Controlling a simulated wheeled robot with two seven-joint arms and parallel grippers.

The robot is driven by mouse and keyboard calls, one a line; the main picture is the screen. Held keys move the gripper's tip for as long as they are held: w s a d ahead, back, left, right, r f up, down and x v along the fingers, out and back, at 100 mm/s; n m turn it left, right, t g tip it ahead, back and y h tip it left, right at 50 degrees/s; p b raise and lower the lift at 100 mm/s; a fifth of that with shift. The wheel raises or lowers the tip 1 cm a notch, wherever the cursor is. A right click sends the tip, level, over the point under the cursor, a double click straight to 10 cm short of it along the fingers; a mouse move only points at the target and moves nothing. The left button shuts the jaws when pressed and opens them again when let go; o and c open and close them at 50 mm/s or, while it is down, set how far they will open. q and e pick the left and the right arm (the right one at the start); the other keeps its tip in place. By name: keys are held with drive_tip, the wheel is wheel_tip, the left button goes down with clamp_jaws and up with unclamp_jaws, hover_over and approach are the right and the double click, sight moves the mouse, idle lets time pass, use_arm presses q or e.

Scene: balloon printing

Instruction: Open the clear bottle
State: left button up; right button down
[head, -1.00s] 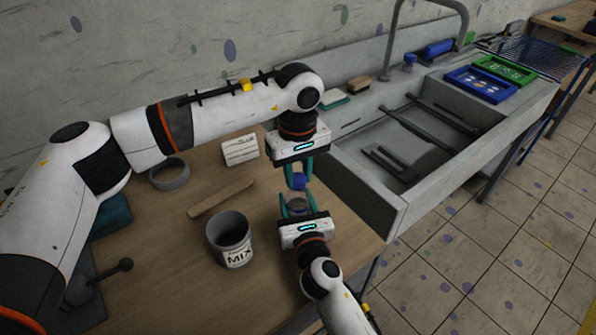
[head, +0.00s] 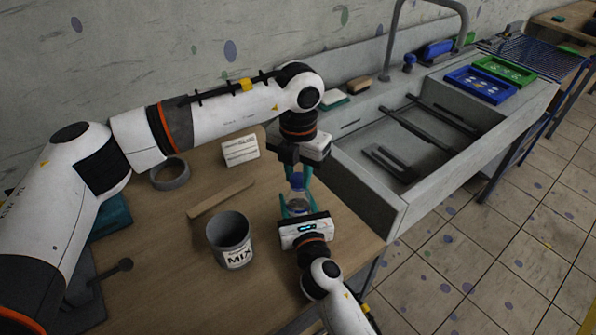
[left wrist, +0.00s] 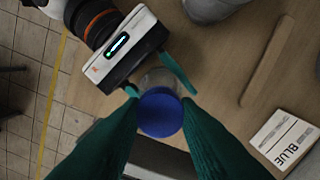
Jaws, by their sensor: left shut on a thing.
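The clear bottle (head: 298,206) stands upright in my right gripper (head: 297,201), whose teal fingers are shut around its body. Its blue cap (head: 297,181) is at the top, and in the left wrist view the cap (left wrist: 160,113) faces me with the clear bottle body (left wrist: 158,78) behind it. My left gripper (head: 299,177) comes down from above, with its teal fingers shut on the cap. In the left wrist view the left fingers (left wrist: 158,125) sit on either side of the cap. Whether the cap is loose on the bottle cannot be told.
A grey MIX cup (head: 231,240) stands left of the right gripper. A wooden stick (head: 221,198), a grey ring (head: 169,174) and a white label card (head: 240,150) are on the table (head: 160,285). The sink (head: 385,212) adjoins on the right.

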sight(298, 178)
use_arm(q)
drive_tip(key=n, duration=0.8)
drive_tip(key=shift+n, duration=0.3)
drive_tip(key=n, duration=0.9)
drive_tip(key=shift+r, duration=0.25)
drive_tip(key=shift+r, duration=0.9)
drive_tip(key=shift+r, duration=0.1)
drive_tip(key=shift+r, duration=1.95)
use_arm(e)
drive_tip(key=c, duration=0.6)
unclamp_jaws()
